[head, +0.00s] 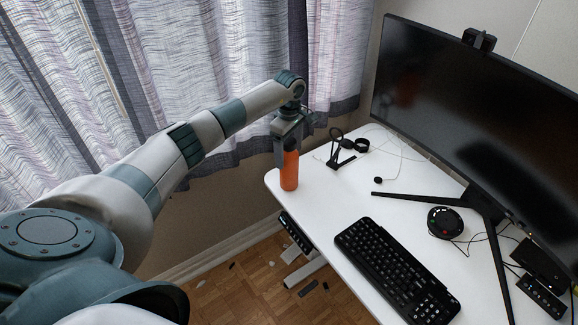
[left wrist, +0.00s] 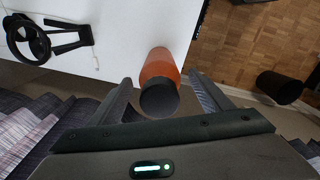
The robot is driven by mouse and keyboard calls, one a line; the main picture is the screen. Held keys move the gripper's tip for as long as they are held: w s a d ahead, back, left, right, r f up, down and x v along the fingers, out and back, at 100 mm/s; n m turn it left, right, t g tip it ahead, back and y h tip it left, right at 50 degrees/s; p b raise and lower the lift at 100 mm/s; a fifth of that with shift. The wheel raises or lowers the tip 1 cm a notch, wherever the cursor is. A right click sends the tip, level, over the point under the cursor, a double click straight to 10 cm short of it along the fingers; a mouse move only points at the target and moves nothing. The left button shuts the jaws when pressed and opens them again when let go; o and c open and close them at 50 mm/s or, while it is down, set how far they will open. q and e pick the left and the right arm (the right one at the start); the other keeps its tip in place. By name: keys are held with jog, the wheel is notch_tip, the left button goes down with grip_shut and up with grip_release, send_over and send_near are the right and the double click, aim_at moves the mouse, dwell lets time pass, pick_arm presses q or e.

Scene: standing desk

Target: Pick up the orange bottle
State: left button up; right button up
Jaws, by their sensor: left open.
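The orange bottle (head: 290,170) stands upright at the far left corner of the white desk in the head view. Its dark cap (left wrist: 159,98) and orange body show between my left gripper's fingers in the left wrist view. My left gripper (head: 283,150) is open, reaching down at the bottle's upper part; in the left wrist view its two fingers (left wrist: 161,92) lie on either side of the bottle with gaps visible. The gripper partly hides the bottle's top in the head view. My right gripper is not in view.
The white desk (head: 325,205) holds a black stand (head: 340,160), a keyboard (head: 396,270), a round black device (head: 445,222) and a large monitor (head: 470,110). Curtains (head: 200,60) hang behind my left arm. A dark bin (left wrist: 279,87) stands on the wooden floor.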

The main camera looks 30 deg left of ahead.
pick_arm(q)
jog(key=shift+f, duration=0.45)
grip_shut()
jog(key=shift+w+r, duration=0.1)
jog(key=shift+r, duration=0.05)
